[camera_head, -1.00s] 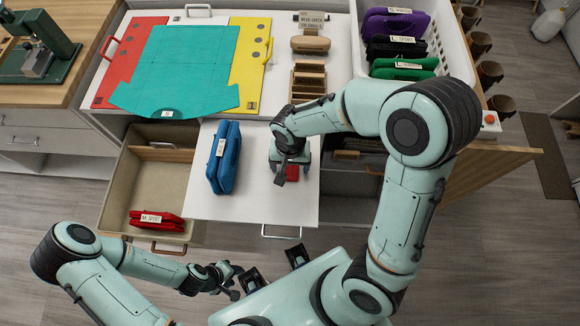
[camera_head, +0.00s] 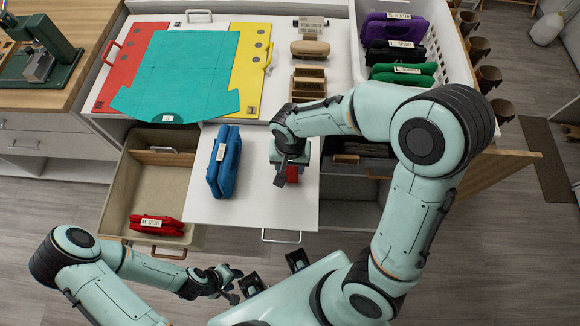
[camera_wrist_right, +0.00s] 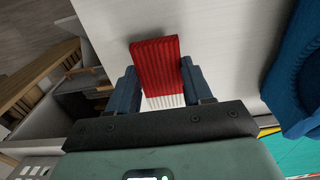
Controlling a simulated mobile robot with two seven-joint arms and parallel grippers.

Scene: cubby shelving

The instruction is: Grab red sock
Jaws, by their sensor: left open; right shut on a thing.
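A ribbed red sock (camera_wrist_right: 155,62) with a white lower part is held between the two blue fingers of my right gripper (camera_wrist_right: 162,90). In the head view only a small red piece of the sock (camera_head: 292,172) shows beneath my right gripper (camera_head: 288,160), over the white pull-out board. My right gripper is shut on it; its contact with the board cannot be told. Another red folded bundle (camera_head: 157,229) with an M SPORT label lies at the front of the open drawer to the left. My left gripper (camera_head: 231,283) is open and empty, low in the head view.
A blue folded bundle (camera_head: 223,160) lies on the white board (camera_head: 255,212), left of my right gripper. The open drawer (camera_head: 150,190) is mostly bare. A white basket (camera_head: 447,62) with purple, black and green bundles stands at the back right.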

